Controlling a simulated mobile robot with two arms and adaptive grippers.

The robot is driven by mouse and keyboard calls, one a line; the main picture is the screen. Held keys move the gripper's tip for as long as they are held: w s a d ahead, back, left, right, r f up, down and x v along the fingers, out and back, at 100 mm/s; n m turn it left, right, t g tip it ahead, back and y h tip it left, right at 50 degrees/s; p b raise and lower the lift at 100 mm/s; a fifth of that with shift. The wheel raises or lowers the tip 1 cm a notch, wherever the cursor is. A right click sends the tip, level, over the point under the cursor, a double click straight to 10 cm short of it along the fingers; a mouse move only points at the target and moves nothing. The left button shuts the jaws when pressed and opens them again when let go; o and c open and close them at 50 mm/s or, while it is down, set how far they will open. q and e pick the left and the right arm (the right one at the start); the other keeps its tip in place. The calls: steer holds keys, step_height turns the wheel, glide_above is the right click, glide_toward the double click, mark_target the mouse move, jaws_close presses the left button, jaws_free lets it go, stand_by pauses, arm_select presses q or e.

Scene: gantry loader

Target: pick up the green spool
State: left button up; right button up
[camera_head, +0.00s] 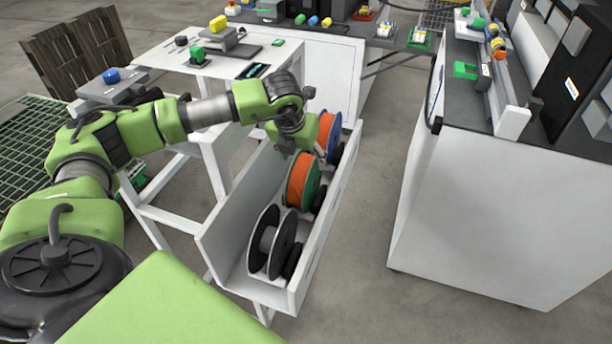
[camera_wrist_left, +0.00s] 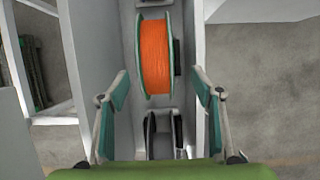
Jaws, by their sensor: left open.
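The green spool (camera_head: 303,181), with green flanges and an orange winding, stands upright in the long white trough (camera_head: 223,257). In the left wrist view the green spool (camera_wrist_left: 155,57) shows above the middle, its winding facing me. My left gripper (camera_head: 291,137) is over the trough, close to the green spool's far upper side in the head view. In the left wrist view my left gripper (camera_wrist_left: 161,105) is open and empty, with one finger on either side of the trough. The spool lies beyond the fingertips, apart from them. My right gripper is not in view.
A black spool (camera_head: 265,240) stands at the trough's near end; a blue-flanged spool (camera_head: 334,137) stands behind the green one. The trough's walls rise close on both sides. A white table (camera_head: 155,58) is to the left, a white cabinet (camera_head: 480,200) to the right, with clear floor between.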

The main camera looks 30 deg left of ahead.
mark_target(305, 164)
arm_select(q)
steer(key=p+x, duration=0.1)
steer(key=x, duration=0.2)
steer(key=shift+w+f, duration=0.2)
steer(key=shift+f, duration=0.05)
steer(key=shift+w+f, duration=0.15)
steer(key=shift+f, duration=0.05)
steer(key=f+p, duration=0.1)
steer(key=a+f+p, duration=0.1)
steer(key=shift+w+p, duration=0.4)
steer(key=shift+x, duration=1.05)
steer(key=shift+w+a+f, duration=0.1)
steer(key=shift+f, duration=0.3)
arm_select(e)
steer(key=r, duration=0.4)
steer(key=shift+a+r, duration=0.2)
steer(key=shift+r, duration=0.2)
arm_select(q)
steer(key=shift+c, duration=0.4)
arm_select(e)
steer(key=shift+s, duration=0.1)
